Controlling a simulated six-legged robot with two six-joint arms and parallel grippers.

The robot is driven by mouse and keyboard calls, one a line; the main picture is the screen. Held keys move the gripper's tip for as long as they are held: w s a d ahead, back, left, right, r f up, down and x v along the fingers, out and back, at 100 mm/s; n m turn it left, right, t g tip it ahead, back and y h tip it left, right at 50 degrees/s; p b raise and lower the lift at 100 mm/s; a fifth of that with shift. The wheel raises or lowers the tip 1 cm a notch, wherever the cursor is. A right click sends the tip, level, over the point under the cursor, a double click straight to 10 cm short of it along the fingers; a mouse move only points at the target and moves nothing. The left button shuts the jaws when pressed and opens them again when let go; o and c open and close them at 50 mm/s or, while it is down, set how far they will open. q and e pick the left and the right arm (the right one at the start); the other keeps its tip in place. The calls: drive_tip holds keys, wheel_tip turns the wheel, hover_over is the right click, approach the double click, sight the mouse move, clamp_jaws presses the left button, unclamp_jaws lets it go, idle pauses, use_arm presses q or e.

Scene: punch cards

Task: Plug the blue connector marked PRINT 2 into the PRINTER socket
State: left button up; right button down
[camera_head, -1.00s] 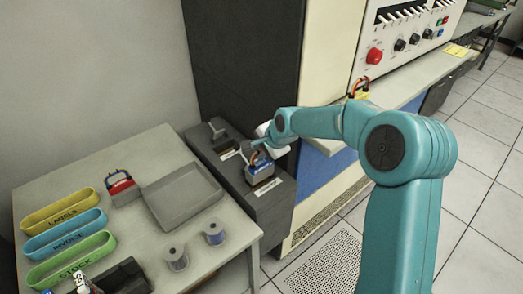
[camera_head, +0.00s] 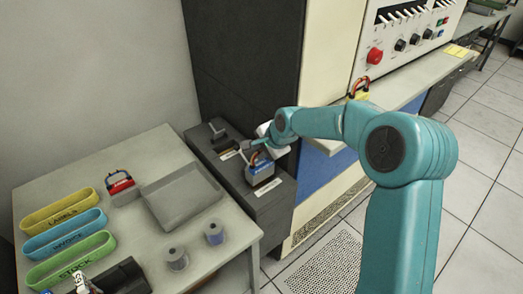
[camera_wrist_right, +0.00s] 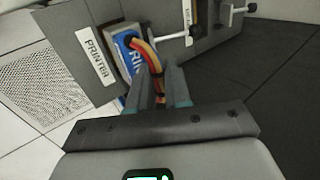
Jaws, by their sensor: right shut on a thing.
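The blue connector (camera_head: 263,170) stands at the near socket of the dark box; its body also shows in the right wrist view (camera_wrist_right: 127,52), with red and yellow wires looping from it. A white PRINTER label (camera_wrist_right: 95,55) is beside it. My right gripper (camera_head: 252,149) is shut on the connector from above; its fingers (camera_wrist_right: 160,88) are over the wires and hide part of it. I cannot tell whether it is fully seated.
A second socket with a lever (camera_head: 217,133) is farther back on the dark box (camera_head: 277,205). On the table are a red connector (camera_head: 120,183), a grey tray (camera_head: 185,197), two spools and coloured bins. A yellow connector (camera_head: 359,92) is on the machine ledge.

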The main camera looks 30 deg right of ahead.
sight(261, 162)
drive_tip(key=shift+f+b, duration=2)
drive_tip(key=shift+f, duration=0.25)
idle(1.2)
drive_tip(key=c, duration=1)
unclamp_jaws()
drive_tip(key=v, duration=1.6)
drive_tip(key=shift+s+a+r, duration=0.1)
drive_tip(key=shift+r, duration=0.1)
